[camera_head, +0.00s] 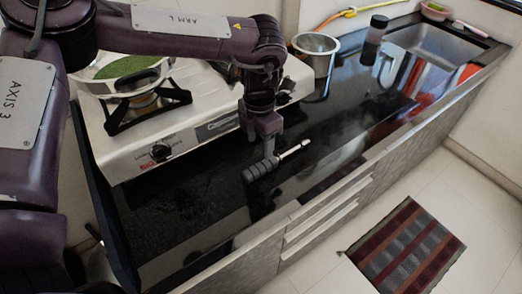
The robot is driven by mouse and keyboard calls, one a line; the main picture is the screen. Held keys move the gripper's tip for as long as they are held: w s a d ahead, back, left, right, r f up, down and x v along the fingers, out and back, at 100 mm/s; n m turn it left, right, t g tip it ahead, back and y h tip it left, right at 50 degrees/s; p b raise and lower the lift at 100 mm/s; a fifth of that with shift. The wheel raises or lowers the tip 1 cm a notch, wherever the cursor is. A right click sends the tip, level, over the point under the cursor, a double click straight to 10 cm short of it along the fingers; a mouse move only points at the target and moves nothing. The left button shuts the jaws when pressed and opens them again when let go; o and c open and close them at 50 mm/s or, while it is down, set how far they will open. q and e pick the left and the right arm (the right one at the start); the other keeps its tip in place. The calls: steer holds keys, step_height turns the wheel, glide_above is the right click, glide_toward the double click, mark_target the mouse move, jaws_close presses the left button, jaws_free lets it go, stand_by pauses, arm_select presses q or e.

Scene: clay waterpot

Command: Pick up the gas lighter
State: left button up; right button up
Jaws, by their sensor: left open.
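The gas lighter (262,167) lies on the black countertop in front of the stove. It has a dark ribbed handle at its left end and a thin pale metal rod pointing up and to the right. My left gripper (268,147) points down just above the handle, with its fingertips close to it. The left gripper is open, and I cannot tell whether its fingers touch the lighter. My left arm hides part of the stove. My right gripper is not in view.
A two-burner stove (125,150) stands behind the lighter, with a pan (115,87) of green food on its left burner. A steel pot (316,52), a dark bottle (375,32) and a sink (435,47) are further right. The black countertop (190,215) around the lighter is clear.

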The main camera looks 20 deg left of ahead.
mark_target(260, 165)
arm_select(q)
steer(key=shift+f, duration=0.25)
steer(key=f, duration=0.1)
steer(key=s+f, duration=0.1)
steer(key=f+p, duration=0.1)
steer(key=shift+s+d+f, duration=0.3)
steer(key=shift+s+d, duration=0.05)
step_height(260, 165, down, 2)
steer(key=shift+w+f, duration=0.1)
steer(key=shift+f, duration=0.35)
steer(key=c, duration=1.1)
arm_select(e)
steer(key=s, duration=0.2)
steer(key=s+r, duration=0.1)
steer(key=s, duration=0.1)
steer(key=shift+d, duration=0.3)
